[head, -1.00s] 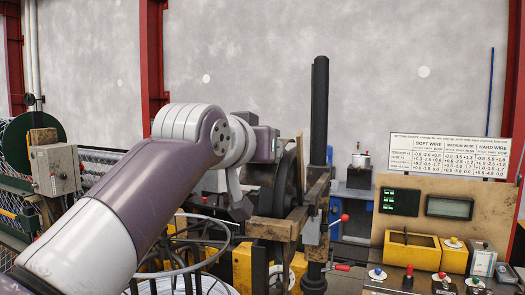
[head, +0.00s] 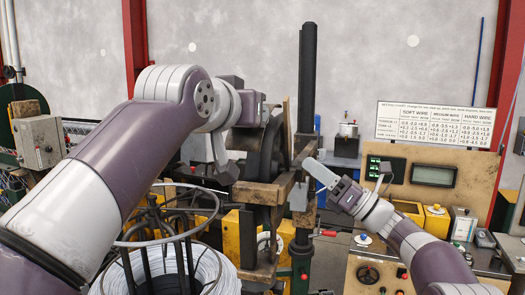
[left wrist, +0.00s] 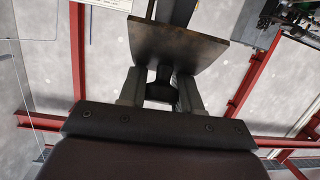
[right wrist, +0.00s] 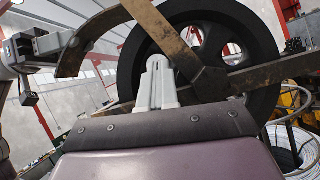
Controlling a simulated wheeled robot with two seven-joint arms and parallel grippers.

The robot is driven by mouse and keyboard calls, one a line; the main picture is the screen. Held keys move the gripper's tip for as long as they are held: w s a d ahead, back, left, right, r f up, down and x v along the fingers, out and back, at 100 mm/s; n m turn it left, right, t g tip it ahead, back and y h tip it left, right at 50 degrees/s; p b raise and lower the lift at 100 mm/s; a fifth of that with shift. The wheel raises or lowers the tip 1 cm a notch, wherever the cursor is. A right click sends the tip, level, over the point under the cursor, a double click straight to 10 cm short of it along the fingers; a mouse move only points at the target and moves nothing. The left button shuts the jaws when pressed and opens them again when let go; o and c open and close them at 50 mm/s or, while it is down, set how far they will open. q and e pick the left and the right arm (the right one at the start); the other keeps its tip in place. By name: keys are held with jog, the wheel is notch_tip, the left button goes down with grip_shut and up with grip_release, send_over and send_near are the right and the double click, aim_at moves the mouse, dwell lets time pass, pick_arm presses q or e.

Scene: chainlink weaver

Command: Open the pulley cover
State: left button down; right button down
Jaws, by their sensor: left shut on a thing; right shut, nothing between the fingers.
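The black pulley wheel (head: 268,150) stands near the middle of the head view, with worn brown metal bars of the pulley cover (head: 262,193) at its front. In the right wrist view the cover's bars (right wrist: 205,82) cross the wheel (right wrist: 262,50). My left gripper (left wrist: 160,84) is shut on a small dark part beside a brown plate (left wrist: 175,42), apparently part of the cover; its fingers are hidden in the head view. My right gripper (head: 309,164) is shut and empty, its tips close to the brown bars. I cannot tell whether they touch.
A dark upright post (head: 306,85) stands just right of the wheel. A white wire coil (head: 225,275) under a metal hoop lies in front. A control panel (head: 472,165) with a settings sign (head: 435,123) stands at the right.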

jog(key=s+a+r+n+g+y, duration=0.1)
jog(key=s+a+r+n+g, duration=0.1)
jog(key=s+n+g, duration=1.25)
jog(key=w+a+r+n, duration=0.1)
jog(key=a, duration=0.1)
jog(key=w+a+r+n+t, duration=0.1)
jog(key=a+r, duration=0.1)
jog(key=a, duration=0.1)
jog(key=w+a+r+n, duration=0.1)
jog(key=a, duration=0.2)
jog(key=shift+w+a+r+t, duration=0.25)
jog(key=shift+r, duration=0.1)
